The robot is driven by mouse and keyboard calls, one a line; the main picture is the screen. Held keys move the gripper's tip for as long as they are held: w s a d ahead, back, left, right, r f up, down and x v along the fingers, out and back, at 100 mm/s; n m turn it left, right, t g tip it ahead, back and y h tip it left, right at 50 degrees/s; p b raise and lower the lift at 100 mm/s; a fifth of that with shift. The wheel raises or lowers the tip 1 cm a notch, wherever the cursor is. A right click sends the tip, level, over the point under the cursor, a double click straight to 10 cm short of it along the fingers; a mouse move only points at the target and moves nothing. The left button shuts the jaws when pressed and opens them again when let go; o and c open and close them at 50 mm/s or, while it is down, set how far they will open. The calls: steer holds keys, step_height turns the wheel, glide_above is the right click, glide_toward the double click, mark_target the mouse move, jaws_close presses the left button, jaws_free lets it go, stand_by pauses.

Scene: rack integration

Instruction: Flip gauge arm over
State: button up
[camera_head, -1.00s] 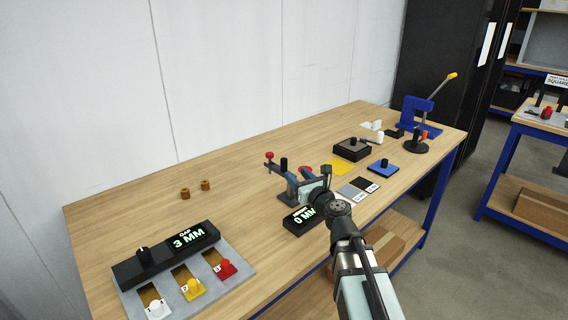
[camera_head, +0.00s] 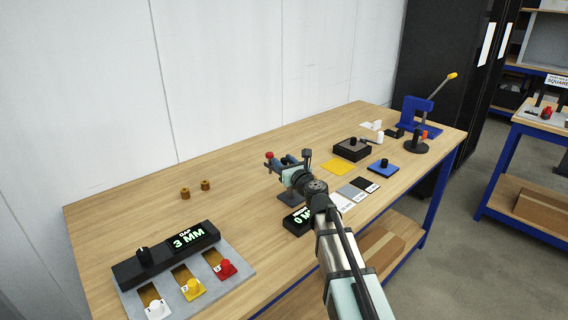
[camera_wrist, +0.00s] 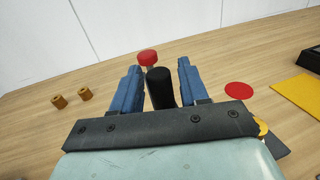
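The gauge stands at mid-table in the head view, with a red knob (camera_head: 269,155) at its left end and a grey base (camera_head: 288,198). My gripper (camera_head: 283,163) is at the gauge and hides much of its arm. In the wrist view, my blue gripper fingers (camera_wrist: 159,88) are open on either side of a black upright handle (camera_wrist: 160,89), with gaps visible beside it. The red knob (camera_wrist: 148,58) shows just beyond the handle. A red disc (camera_wrist: 239,90) shows to the right of the fingers; its mounting is unclear.
A 0 MM display (camera_head: 297,220) sits right in front of the gauge, partly hidden by my arm. A 3 MM display (camera_head: 187,237) with coloured knobs is at front left. Two brown bushings (camera_head: 195,188) lie left. A yellow sheet (camera_head: 338,167) and black block (camera_head: 352,149) are right.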

jaws_close()
steer(key=shift+m+h, duration=0.3)
steer(key=shift+h, duration=0.1)
steer(key=shift+w+d+m+t+h, duration=0.2)
steer(key=shift+m+t+h, duration=0.3)
steer(key=shift+h, duration=0.2)
steer(key=shift+o, duration=0.5)
jaws_free()
steer(key=shift+s, duration=0.1)
steer(key=v, duration=1.2)
